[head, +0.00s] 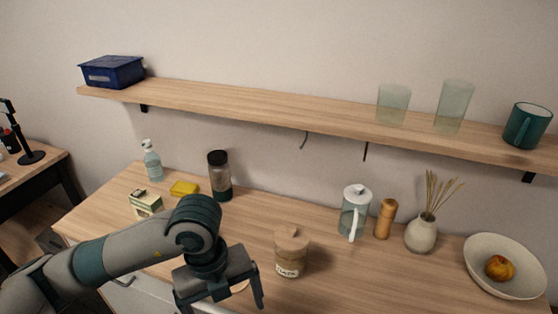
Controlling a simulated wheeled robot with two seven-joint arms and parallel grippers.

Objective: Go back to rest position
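My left arm comes in from the lower left over the wooden counter. My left gripper (222,302) hangs at the counter's front edge with its two fingers spread wide apart. I see nothing held between them. A tan lidded jar with a label (291,255) stands just right of the gripper, apart from it. A small pale, round-edged thing shows behind the right finger, mostly hidden. My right gripper is out of view.
On the counter (340,285) stand a soap bottle (152,162), yellow sponge (184,188), small box (146,203), dark-lidded container (219,177), glass pitcher (354,213), wooden mill (385,219), reed vase (421,233) and fruit bowl (481,249). A shelf (260,104) runs above.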

